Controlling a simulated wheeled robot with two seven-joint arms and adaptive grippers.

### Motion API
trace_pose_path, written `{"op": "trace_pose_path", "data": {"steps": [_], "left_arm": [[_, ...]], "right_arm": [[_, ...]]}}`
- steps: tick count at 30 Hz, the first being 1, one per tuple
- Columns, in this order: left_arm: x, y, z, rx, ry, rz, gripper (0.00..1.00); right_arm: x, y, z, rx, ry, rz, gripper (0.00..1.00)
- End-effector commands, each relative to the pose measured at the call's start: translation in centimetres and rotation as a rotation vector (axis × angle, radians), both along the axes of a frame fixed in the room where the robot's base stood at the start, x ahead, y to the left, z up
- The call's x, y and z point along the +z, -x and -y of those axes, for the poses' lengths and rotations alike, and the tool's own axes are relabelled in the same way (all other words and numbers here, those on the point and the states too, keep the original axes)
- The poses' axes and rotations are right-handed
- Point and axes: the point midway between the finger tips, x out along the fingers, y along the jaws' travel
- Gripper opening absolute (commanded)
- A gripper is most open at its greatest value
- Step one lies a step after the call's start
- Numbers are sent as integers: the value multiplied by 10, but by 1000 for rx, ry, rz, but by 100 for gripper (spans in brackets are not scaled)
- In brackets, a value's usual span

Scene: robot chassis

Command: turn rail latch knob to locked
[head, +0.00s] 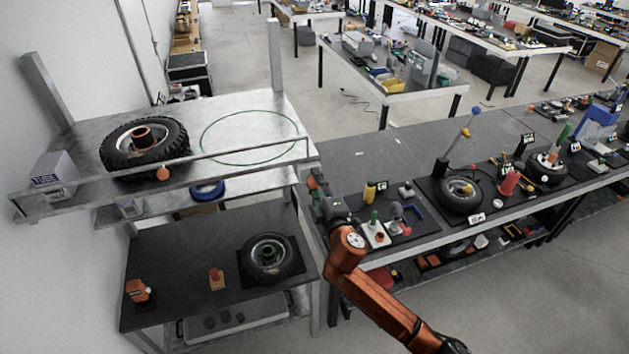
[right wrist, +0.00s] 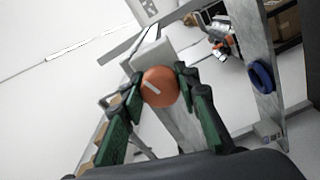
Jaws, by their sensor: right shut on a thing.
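The orange rail latch knob (right wrist: 160,87) sits at the end of a grey metal rail in the right wrist view. It is round, with a white line on its face that slants from upper left to lower right. My right gripper (right wrist: 161,85) has its green fingers on either side of the knob and is shut on it. In the head view my right gripper (head: 316,188) is at the right end of the upper shelf's front rail (head: 235,160), and an orange bit of the knob (head: 312,182) shows there. My left gripper is not in view.
The upper shelf (head: 245,112) holds a tyre (head: 145,148) and a white box (head: 54,172). A dark bench with a wheel (head: 270,257) is below. A long workbench (head: 400,160) stands right of my arm.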

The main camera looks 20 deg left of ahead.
Motion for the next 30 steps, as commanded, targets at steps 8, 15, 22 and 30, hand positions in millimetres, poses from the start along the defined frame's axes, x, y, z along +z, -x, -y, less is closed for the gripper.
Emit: {"op": "trace_pose_path", "data": {"steps": [8,15,22,30], "left_arm": [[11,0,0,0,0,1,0],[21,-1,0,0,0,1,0],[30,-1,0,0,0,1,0],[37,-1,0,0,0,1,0]], "right_arm": [[0,0,0,1,222,146,5],[1,0,0,1,412,275,5],[1,0,0,2,594,398,5],[0,0,0,1,794,534,5]]}}
